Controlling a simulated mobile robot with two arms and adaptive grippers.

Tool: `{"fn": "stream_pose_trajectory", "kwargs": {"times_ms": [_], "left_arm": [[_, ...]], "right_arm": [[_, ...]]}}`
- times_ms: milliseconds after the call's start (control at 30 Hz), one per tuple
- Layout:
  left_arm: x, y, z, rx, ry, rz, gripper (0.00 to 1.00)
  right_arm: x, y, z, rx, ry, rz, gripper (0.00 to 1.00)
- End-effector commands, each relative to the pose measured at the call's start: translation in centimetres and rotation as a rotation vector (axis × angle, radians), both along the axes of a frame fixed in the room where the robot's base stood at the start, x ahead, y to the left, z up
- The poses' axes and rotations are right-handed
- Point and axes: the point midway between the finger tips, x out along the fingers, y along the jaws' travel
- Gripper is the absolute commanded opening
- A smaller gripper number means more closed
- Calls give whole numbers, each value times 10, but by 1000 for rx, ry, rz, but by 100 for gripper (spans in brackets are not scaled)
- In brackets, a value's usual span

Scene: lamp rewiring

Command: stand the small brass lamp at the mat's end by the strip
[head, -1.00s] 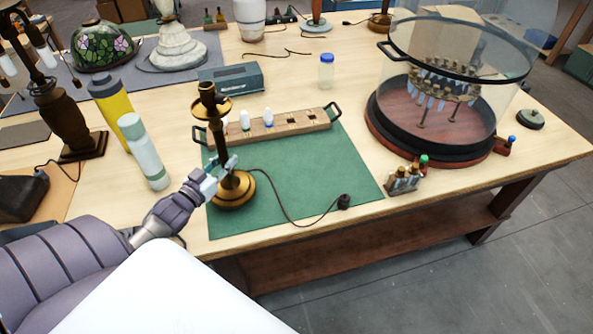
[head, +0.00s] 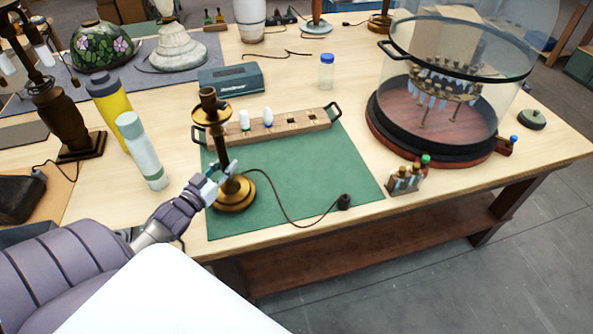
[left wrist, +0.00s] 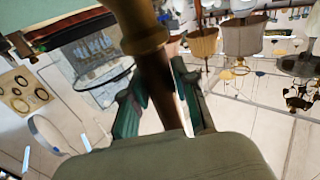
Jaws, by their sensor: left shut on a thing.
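The small brass lamp (head: 234,196) is at the left end of the green mat (head: 310,185), its top leaning left in the picture. I cannot tell whether its base touches the mat. My left gripper (head: 221,183) is shut on the lamp's stem, above the round base. In the left wrist view the stem (left wrist: 158,80) runs between the gripper's fingers (left wrist: 162,105). The wooden strip (head: 305,123) lies along the mat's back edge, behind the lamp, with two white bulbs showing. The lamp hides part of its left end. My right gripper is out of view.
A cord runs from the lamp to a black plug (head: 344,201) on the mat. A pale green bottle (head: 143,150) and a yellow bottle (head: 108,105) stand left of the lamp. A glass drum (head: 445,100) stands right. The mat's middle is clear apart from the cord.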

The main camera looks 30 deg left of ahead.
Motion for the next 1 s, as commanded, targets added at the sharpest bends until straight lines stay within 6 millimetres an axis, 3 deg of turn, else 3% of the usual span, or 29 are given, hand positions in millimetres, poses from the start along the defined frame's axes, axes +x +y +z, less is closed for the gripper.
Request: {"fn": "stream_pose_trajectory", "kwargs": {"times_ms": [433,467,600,1000], "left_arm": [[1,0,-1,1,-9,-2,0],[1,0,-1,1,-9,-2,33],[1,0,-2,0,-6,-2,56],[-7,-1,-8,-2,7,1,57]], "right_arm": [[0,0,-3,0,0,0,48],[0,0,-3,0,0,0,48],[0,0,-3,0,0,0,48],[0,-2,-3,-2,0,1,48]]}}
